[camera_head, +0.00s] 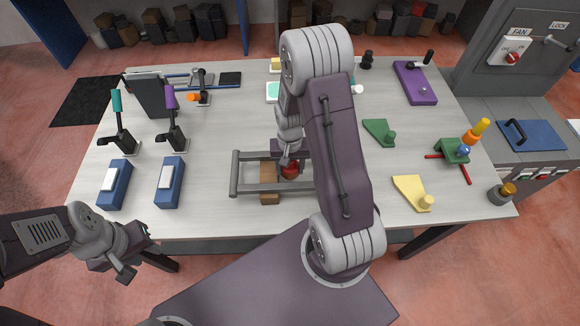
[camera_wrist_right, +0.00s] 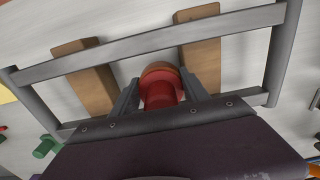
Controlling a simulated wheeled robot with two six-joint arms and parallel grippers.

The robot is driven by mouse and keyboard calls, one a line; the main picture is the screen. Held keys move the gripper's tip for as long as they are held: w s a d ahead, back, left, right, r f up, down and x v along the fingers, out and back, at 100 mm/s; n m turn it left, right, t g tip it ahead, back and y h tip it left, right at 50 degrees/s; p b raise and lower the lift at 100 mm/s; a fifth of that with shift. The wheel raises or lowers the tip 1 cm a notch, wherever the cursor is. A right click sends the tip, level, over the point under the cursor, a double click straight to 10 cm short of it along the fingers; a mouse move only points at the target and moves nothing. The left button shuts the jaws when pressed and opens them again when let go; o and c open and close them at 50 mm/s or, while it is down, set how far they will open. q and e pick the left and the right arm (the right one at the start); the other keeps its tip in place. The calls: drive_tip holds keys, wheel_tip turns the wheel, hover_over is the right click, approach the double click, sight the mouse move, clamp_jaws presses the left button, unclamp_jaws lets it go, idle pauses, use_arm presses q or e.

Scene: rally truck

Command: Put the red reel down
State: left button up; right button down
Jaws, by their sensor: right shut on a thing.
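The red reel (camera_wrist_right: 160,92) is between the fingers of my right gripper (camera_wrist_right: 161,98) in the right wrist view. In the head view the red reel (camera_head: 290,171) shows partly, below my right gripper (camera_head: 288,158), within a grey bar frame (camera_head: 238,172). The frame lies across wooden blocks (camera_wrist_right: 90,80). My right gripper is shut on the reel. I cannot tell whether the reel touches the surface under it. My left gripper (camera_head: 122,262) is off the table's front left edge, with its fingers apart and nothing between them.
Blue boxes (camera_head: 115,185) and lever stands (camera_head: 118,130) are at the left of the table. A green wedge (camera_head: 378,131), a yellow wedge (camera_head: 411,192) and a purple block (camera_head: 414,84) are at the right. My right arm hides part of the middle.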

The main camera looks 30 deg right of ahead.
drive_tip(key=shift+f+b, duration=0.3)
drive_tip(key=shift+f, duration=0.25)
drive_tip(key=c, duration=0.9)
unclamp_jaws()
drive_tip(key=o, duration=0.3)
drive_tip(key=shift+s+d, duration=0.1)
drive_tip(key=shift+o, duration=0.2)
drive_tip(key=shift+r, duration=0.1)
